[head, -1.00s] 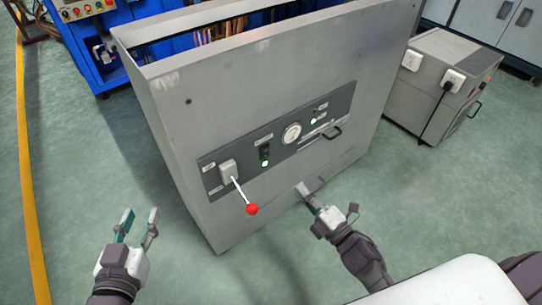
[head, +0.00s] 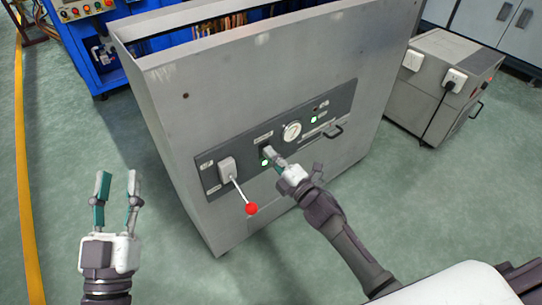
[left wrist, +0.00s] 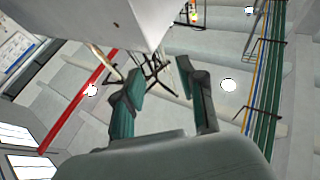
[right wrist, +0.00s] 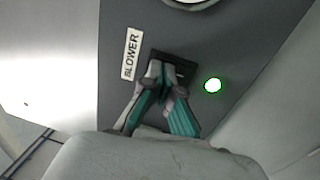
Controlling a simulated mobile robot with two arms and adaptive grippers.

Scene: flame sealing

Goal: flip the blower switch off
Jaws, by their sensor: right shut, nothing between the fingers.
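The blower switch (right wrist: 182,66) is a black switch on the dark control panel (head: 225,155), beside a white BLOWER label (right wrist: 131,54). A green lamp (right wrist: 212,85) next to it is lit; it also shows in the head view (head: 264,163). My right gripper (head: 268,152) is shut and empty, with its fingertips (right wrist: 162,85) at the switch. They cover part of it, so its position and whether they touch it cannot be told. My left gripper (head: 118,185) is open and empty, left of the grey cabinet, over the floor.
A lever with a red knob (head: 251,208) sticks out of the panel, left of my right gripper. A round gauge (head: 292,131) and a black handle (head: 333,132) are to the right. A blue machine (head: 95,55) and a grey box (head: 440,85) stand beyond the cabinet.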

